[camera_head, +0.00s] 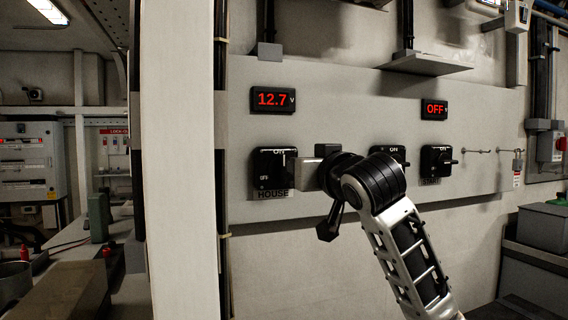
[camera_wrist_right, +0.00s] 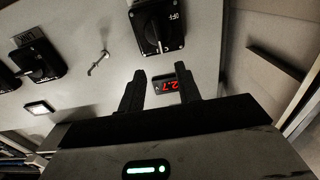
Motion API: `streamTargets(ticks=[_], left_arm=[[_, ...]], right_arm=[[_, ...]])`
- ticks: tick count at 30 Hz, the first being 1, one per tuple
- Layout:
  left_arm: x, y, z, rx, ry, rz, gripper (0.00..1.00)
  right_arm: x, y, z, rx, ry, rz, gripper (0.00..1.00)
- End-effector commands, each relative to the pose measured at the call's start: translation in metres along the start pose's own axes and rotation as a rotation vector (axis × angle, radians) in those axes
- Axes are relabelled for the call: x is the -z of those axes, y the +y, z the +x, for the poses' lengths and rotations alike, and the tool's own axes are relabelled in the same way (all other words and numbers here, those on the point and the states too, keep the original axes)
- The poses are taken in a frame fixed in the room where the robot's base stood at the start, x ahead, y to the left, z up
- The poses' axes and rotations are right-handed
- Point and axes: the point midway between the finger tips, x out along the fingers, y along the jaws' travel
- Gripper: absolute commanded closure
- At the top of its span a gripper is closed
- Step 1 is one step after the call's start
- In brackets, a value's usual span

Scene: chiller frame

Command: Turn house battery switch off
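The house battery switch (camera_head: 265,168) is a black square plate with ON at its top and OFF at its left, above the HOUSE label. In the right wrist view the switch (camera_wrist_right: 160,27) shows its dark handle upright in the picture, turned across from the OFF mark. My right gripper (camera_head: 291,166) is just right of the switch in the head view and covers its right part. In the wrist view the right gripper (camera_wrist_right: 152,68) has its fingers apart with nothing between them, short of the switch. Contact is not visible. My left gripper is not in view.
A red display (camera_head: 273,99) above the switch reads 12.7 V. Another display (camera_head: 434,109) reads OFF. A middle switch (camera_head: 391,154) and a START switch (camera_head: 438,161) sit to the right. A pale post (camera_head: 180,160) stands left of the panel.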

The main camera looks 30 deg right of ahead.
Motion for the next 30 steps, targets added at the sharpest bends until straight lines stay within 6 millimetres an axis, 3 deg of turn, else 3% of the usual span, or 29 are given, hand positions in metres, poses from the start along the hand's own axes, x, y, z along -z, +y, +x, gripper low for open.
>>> streamTargets(ticks=[9, 15, 21, 30], left_arm=[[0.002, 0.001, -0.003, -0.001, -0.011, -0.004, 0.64], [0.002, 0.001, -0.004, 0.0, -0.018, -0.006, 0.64], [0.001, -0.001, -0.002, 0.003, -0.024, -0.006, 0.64], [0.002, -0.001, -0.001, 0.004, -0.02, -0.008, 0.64]], right_arm=[[0.001, 0.0, 0.071, -0.001, -0.003, 0.0, 0.66], [0.001, 0.0, 0.103, 0.0, -0.001, 0.0, 0.66], [0.0, 0.0, 0.116, 0.0, 0.0, -0.002, 0.66], [0.0, 0.0, 0.117, 0.0, 0.001, -0.002, 0.69]])
